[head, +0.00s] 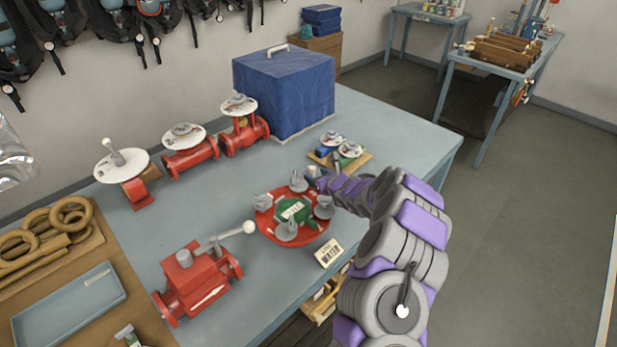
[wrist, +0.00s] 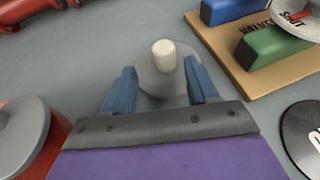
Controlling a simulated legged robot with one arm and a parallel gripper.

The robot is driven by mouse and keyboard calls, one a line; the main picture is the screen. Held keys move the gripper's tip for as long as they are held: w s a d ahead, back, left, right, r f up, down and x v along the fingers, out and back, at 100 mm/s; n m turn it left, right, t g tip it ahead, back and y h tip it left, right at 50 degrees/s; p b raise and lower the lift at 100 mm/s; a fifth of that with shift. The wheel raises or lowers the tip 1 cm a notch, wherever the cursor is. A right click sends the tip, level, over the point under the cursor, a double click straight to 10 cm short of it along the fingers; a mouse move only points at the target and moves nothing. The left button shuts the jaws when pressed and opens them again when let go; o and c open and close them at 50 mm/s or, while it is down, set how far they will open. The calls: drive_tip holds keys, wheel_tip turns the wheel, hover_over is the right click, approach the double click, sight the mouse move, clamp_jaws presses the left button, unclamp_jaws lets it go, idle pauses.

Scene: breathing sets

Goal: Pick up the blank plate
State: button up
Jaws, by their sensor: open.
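A grey round plate with a pale upright knob (wrist: 163,56), which looks like the blank plate, lies on the grey table in the wrist view. My gripper (wrist: 161,88) is open, its two blue fingers on either side of the plate's near part. I cannot tell whether the fingers touch it. In the head view my gripper (head: 317,178) is low over the table at the back right of a red flange (head: 268,228); the plate is hardly visible there, mostly hidden by the gripper and arm.
A small wooden board (head: 352,160) with blue and green valve pieces is close behind the gripper. A dark disc (wrist: 303,135) is at right in the wrist view. A red valve (head: 195,285), a "WATER" sign (head: 329,253) and a blue box (head: 285,95) stand on the table.

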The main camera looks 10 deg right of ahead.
sight(313, 172)
drive_tip(key=w, duration=0.1)
drive_tip(key=w+f, duration=0.1)
drive_tip(key=w, duration=0.1)
drive_tip(key=shift+w+d+f, duration=0.1)
drive_tip(key=shift+d, duration=0.1)
drive_tip(key=shift+w+a+f, duration=0.1)
drive_tip(key=shift+w+a, duration=0.15)
drive_tip(key=shift+w, duration=0.05)
drive_tip(key=shift+a, duration=0.6)
drive_tip(key=shift+c, duration=1.1)
drive_tip(key=shift+d, duration=0.55)
drive_tip(key=c, duration=0.6)
clamp_jaws()
drive_tip(key=shift+a, duration=0.35)
